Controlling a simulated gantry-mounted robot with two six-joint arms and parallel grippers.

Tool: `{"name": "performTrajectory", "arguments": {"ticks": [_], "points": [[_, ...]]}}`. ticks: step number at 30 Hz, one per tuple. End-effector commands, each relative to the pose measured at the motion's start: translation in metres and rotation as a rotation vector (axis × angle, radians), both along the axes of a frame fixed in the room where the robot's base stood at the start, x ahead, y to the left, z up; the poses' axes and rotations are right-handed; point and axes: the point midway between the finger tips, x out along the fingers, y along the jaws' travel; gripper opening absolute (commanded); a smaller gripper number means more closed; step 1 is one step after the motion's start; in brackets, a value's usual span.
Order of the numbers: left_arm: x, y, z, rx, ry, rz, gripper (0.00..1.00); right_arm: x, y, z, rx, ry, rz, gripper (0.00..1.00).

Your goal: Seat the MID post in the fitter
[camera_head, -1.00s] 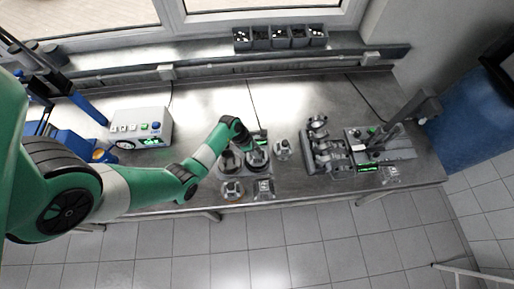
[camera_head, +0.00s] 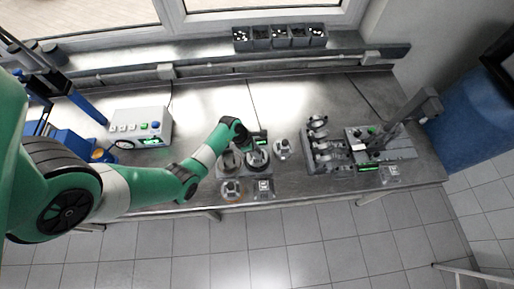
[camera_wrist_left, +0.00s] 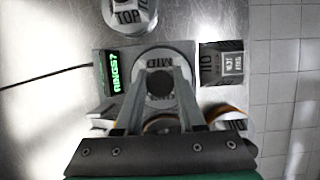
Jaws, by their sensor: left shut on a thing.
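The left gripper (camera_wrist_left: 160,88) is shut on a dark round knob, between its two fingers in the left wrist view. A pale round part lettered MID (camera_wrist_left: 152,62), which I take for the MID post, lies around and under the knob. It is over the right-hand round station of the fitter (camera_head: 258,170). The fingers hide part of it, and I cannot tell whether it is fully down. The left gripper also shows in the head view (camera_head: 247,146), above that station. The right gripper is not in view.
A TOP-lettered round part (camera_wrist_left: 128,14) stands beside the fitter. A small green-lit display (camera_wrist_left: 115,72) reads "RINGS?". A dark square block (camera_wrist_left: 222,62) sits near the bench's front edge. A grey engine block (camera_head: 322,150) stands to the right, and a control box (camera_head: 140,128) to the left.

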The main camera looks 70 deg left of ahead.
Motion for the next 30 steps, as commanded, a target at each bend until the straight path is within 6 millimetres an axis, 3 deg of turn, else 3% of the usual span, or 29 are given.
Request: {"name": "performTrajectory", "arguments": {"ticks": [22,23,28,30], "points": [[0.0004,0.0002,-0.0040,0.001,-0.001,0.000,0.00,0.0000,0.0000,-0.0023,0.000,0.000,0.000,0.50],[0.0004,0.0003,-0.0040,0.001,-0.001,0.000,0.40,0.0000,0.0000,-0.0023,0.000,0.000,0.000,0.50],[0.0002,0.0001,-0.0041,0.000,-0.001,0.000,0.71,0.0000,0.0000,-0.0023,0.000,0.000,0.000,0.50],[0.0002,0.0002,-0.0042,0.000,0.000,0.000,0.74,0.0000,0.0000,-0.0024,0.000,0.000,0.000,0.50]]}}
